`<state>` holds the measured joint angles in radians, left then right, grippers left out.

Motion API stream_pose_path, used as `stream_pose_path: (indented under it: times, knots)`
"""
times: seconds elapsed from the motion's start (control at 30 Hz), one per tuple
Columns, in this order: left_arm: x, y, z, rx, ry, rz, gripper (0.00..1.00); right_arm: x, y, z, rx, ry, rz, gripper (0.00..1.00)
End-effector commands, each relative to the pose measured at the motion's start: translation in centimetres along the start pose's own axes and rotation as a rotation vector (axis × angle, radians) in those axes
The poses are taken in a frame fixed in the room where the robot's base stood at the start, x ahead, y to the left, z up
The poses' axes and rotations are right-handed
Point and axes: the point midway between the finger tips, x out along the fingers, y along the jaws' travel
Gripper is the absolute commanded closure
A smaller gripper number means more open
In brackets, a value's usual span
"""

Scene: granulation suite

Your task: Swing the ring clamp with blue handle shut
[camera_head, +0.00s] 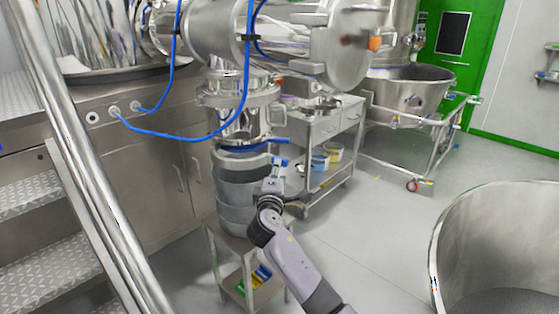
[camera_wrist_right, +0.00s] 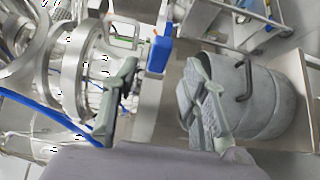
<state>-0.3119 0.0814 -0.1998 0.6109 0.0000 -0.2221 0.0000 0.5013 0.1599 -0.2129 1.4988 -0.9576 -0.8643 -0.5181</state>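The ring clamp's blue handle (camera_head: 281,162) shows beside the joint between the steel outlet (camera_head: 240,122) and the grey drum (camera_head: 232,190) below it. Part of a blue band (camera_head: 240,148) circles that joint. In the right wrist view the blue handle (camera_wrist_right: 159,54) is ahead, in line with the gap between my fingers. My right gripper (camera_wrist_right: 163,95) has its two fingers spread apart with nothing visibly held. In the head view my right gripper (camera_head: 272,183) is close below the handle and beside the drum. Whether a finger touches the handle cannot be told. My left gripper is out of view.
Blue hoses (camera_head: 190,137) hang above left. Steps with a handrail (camera_head: 100,190) stand at left, and a large steel vessel (camera_head: 500,235) at right. Floor between is clear.

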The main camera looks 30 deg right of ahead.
Motion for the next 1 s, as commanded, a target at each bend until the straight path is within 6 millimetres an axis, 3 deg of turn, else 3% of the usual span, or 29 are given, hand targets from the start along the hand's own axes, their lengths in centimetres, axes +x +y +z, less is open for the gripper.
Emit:
stream_pose_path:
  times: [0.2, 0.4, 0.87, 1.0]
  knots:
    - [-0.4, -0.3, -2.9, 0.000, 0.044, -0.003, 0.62, 3.9, 0.1, 0.1, -0.001, -0.002, 0.000, 0.60]
    - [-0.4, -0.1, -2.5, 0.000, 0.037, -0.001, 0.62, 6.0, 0.0, 0.1, 0.000, -0.002, 0.000, 0.60]
    - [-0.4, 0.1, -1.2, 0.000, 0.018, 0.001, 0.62, 6.8, 0.0, 0.0, 0.001, 0.000, -0.001, 0.60]
    - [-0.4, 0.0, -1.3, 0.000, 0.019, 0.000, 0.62, 6.8, 0.0, 0.0, 0.001, 0.000, -0.001, 0.69]
